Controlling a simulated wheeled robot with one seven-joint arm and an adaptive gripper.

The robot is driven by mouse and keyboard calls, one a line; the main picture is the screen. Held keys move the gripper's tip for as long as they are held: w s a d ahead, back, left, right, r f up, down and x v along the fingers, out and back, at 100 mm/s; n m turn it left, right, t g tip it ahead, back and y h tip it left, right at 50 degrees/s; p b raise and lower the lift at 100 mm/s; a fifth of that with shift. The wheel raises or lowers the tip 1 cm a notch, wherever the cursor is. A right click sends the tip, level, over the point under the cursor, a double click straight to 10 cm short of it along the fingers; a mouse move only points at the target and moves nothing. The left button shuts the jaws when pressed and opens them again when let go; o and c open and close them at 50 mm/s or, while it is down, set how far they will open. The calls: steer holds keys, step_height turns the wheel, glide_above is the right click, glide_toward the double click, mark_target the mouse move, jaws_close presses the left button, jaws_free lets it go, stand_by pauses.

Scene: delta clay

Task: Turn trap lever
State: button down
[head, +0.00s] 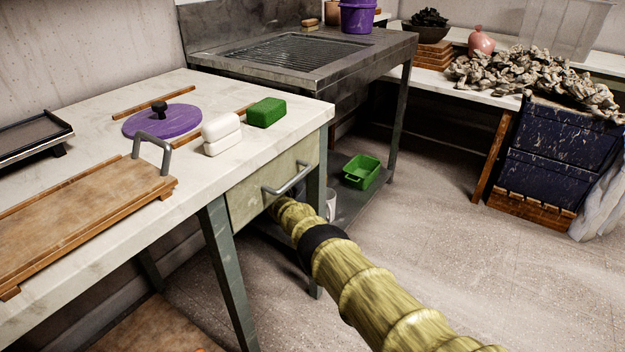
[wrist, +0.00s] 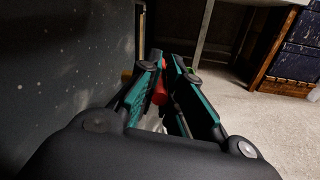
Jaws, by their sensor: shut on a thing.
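In the wrist view my gripper (wrist: 165,66) has its two dark, teal-lined fingers close together. A red piece (wrist: 160,91), which looks like the lever, sits between the fingers and is mostly hidden by them. A whitish, blurred part shows below it. In the head view my yellow arm reaches in under the worktable by the sink, and my gripper is hidden there behind the table's drawer and leg. The trap itself cannot be made out in the head view.
A dark panel (wrist: 60,80) stands close on the left in the wrist view. The worktable (head: 75,120) with its drawer handle (head: 289,179) is above my arm. A green bin (head: 362,171) sits on the low shelf under the sink (head: 292,58). The floor on the right is open.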

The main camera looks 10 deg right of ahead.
steer(key=shift+s+d+f, duration=0.15)
steer(key=shift+f, duration=0.1)
steer(key=c, duration=1.5)
jaws_free()
steer(key=shift+r, duration=0.1)
steer(key=shift+a, duration=0.25)
steer(key=shift+a+r, duration=0.1)
steer(key=shift+a, duration=0.15)
steer(key=shift+d, duration=0.1)
